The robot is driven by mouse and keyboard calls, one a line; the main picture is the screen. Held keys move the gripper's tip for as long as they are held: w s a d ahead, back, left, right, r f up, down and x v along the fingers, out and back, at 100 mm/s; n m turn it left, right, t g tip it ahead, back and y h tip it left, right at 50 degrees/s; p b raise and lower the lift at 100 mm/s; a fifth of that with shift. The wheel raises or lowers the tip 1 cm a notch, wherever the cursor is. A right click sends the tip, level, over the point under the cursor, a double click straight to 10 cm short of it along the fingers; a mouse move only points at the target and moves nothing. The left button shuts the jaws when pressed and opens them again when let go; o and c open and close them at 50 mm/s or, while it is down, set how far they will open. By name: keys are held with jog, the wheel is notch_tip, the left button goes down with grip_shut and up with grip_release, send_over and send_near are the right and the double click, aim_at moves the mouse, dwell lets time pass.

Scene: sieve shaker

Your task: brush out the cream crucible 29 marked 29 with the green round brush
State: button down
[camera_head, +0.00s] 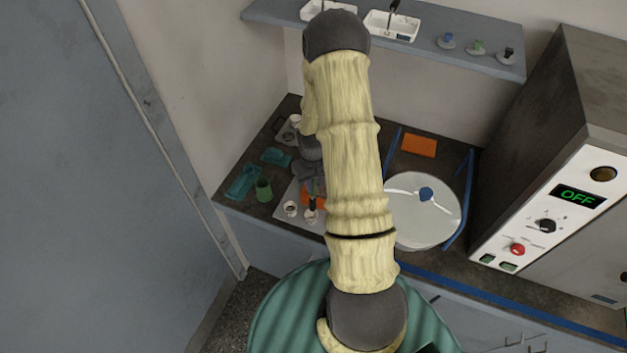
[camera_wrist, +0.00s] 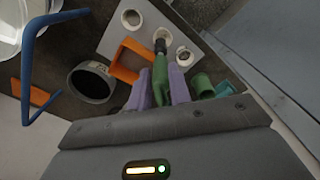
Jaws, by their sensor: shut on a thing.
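My gripper (camera_wrist: 161,92) has purple fingers shut on the green handle of the round brush (camera_wrist: 160,75), whose dark bristles point away from the wrist. In the wrist view, three cream crucibles stand on a pale plate (camera_wrist: 112,38): one at the far end (camera_wrist: 131,18), a middle one (camera_wrist: 161,33) and a near one (camera_wrist: 183,56). The bristle tip overlaps the middle crucible's mouth; I cannot tell how deep it is. No number is readable on the crucibles. The head view shows the brush (camera_head: 313,188) upright above a crucible (camera_head: 310,216), with another crucible (camera_head: 291,208) to its left.
An orange square frame (camera_wrist: 122,72) and a dark labelled cup (camera_wrist: 90,86) are beside the brush. A green cup (camera_head: 264,190) and teal trays (camera_head: 243,181) lie left. A white round pan (camera_head: 425,225) and a grey oven (camera_head: 560,150) are right.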

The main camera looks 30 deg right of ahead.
aim_at(311, 195)
jog(key=f+b, duration=0.1)
jog(key=f, duration=0.1)
jog(key=f+b, duration=0.1)
jog(key=f, duration=0.1)
jog(key=f+b, duration=0.2)
jog(key=shift+w+d+f, duration=0.1)
jog(key=shift+w+f, duration=0.1)
jog(key=shift+w, duration=0.05)
jog(key=shift+s+a+f, duration=0.1)
jog(key=shift+a+f, duration=0.1)
jog(key=shift+a, duration=0.25)
jog(key=shift+d, duration=0.45)
jog(key=shift+a, duration=0.45)
jog(key=shift+d+r, duration=0.45)
jog(key=shift+r, duration=0.15)
jog(key=shift+r+p, duration=0.35)
jog(key=shift+p, duration=0.15)
jog(key=shift+r+p, duration=1.7)
jog(key=shift+r, duration=0.8)
